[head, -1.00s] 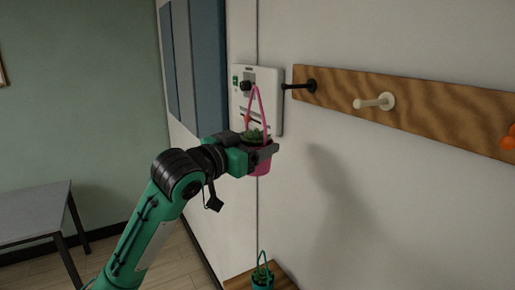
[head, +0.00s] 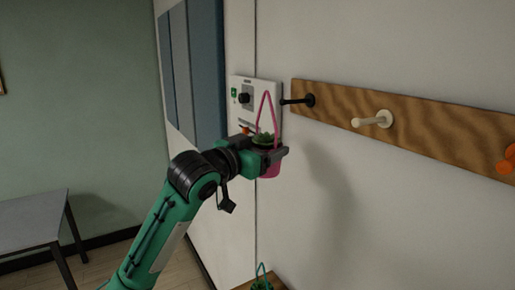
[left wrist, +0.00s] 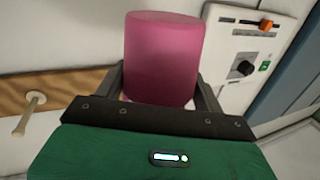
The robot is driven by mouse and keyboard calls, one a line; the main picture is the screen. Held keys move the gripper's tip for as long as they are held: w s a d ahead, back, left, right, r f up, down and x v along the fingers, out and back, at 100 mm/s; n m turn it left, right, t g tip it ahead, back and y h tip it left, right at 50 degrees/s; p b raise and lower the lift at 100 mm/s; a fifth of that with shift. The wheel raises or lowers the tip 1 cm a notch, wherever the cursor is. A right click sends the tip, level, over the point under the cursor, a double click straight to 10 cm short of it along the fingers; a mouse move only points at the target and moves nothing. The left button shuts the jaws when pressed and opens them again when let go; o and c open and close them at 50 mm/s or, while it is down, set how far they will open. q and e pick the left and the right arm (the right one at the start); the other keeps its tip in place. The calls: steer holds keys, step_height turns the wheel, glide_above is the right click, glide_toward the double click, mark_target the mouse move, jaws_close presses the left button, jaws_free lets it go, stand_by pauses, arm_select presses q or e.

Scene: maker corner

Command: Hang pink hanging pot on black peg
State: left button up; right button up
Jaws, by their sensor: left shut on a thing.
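The pink hanging pot (head: 271,169) holds a green plant and has a tall pink loop handle. My left gripper (head: 276,153) is shut on the pot's body and holds it upright in the air. The pot also fills the middle of the left wrist view (left wrist: 164,58), between the fingers (left wrist: 163,88). The black peg (head: 298,101) sticks out from the left end of a wooden board. The loop's top is left of the peg's tip and slightly higher in the head view; the two look apart. My right gripper is not in view.
The wooden board (head: 430,123) also carries a cream peg (head: 372,119) and an orange peg (head: 508,162). A white control panel (head: 240,88) is on the wall behind the pot. A teal-handled pot (head: 262,282) stands below. A grey table (head: 30,218) is at left.

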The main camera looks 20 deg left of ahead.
mark_target(279, 146)
arm_select(q)
steer(key=shift+w+d+f, duration=0.1)
steer(key=shift+w+d, duration=0.7)
steer(key=shift+w, duration=0.2)
steer(key=shift+w+d+f, duration=0.1)
steer(key=shift+w+d, duration=0.7)
steer(key=shift+w, duration=0.2)
steer(key=shift+w+d+f, duration=0.45)
steer(key=shift+w+f, duration=0.1)
steer(key=shift+f, duration=0.05)
steer(key=shift+f, duration=0.2)
steer(key=o, duration=1.3)
